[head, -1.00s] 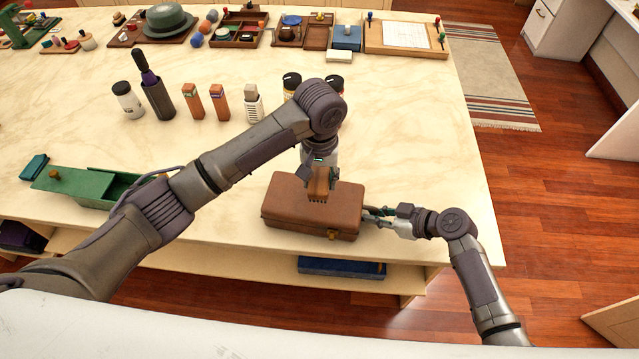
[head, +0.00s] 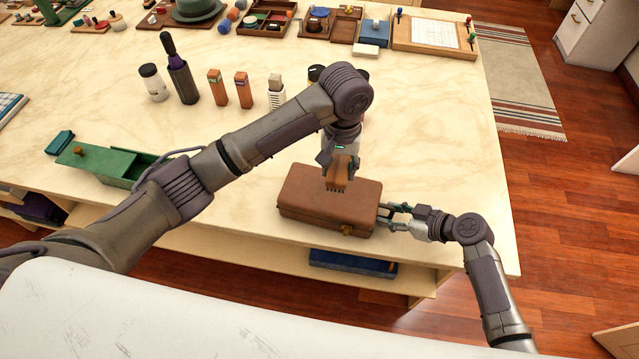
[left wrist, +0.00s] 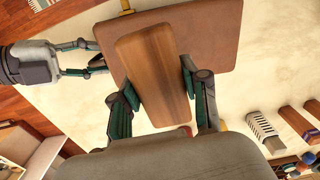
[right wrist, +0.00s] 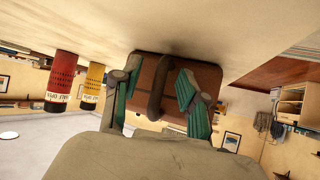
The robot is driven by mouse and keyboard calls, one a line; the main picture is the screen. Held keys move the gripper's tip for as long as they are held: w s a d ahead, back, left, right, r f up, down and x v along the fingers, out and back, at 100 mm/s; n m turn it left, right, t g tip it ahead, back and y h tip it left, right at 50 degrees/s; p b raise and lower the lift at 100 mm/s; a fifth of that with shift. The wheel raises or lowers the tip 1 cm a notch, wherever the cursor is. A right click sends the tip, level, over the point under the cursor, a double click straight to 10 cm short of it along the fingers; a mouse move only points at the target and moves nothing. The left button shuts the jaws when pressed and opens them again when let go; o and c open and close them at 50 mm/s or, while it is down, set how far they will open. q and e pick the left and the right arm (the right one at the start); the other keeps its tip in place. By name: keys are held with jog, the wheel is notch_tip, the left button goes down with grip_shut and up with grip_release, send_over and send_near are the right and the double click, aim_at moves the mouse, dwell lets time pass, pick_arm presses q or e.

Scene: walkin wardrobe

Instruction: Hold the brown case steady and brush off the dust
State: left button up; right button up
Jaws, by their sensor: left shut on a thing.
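The brown case (head: 325,206) lies flat near the table's front edge. My left gripper (head: 341,156) is shut on a wooden brush (head: 339,172), bristles down over the case's lid. In the left wrist view the brush (left wrist: 150,75) sits between both fingers, above the case (left wrist: 215,35). I cannot tell whether the bristles touch the lid. My right gripper (head: 388,215) is at the case's right end with its fingers apart. In the right wrist view the dark handle (right wrist: 158,85) stands between those open fingers. Dust is not discernible.
An open green box (head: 110,165) lies at the left. A row of bottles and small boxes (head: 230,90) stands behind my left arm. The tabletop (head: 440,130) right of my left arm is clear.

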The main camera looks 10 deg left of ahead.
jog(key=shift+r, duration=0.15)
jog(key=v, duration=0.7)
jog(key=shift+w+d, duration=0.15)
jog(key=shift+d, duration=0.25)
jog(key=shift+t+h, duration=0.6)
jog(key=shift+t, duration=0.1)
jog(key=w+d, duration=0.3)
jog(key=shift+w+d+f, duration=0.2)
jog(key=shift+d+f, duration=0.05)
jog(key=shift+d, duration=0.05)
pick_arm(q)
jog(key=shift+r, duration=0.1)
pick_arm(e)
jog(key=shift+w+d, duration=0.25)
jog(key=shift+d, duration=0.2)
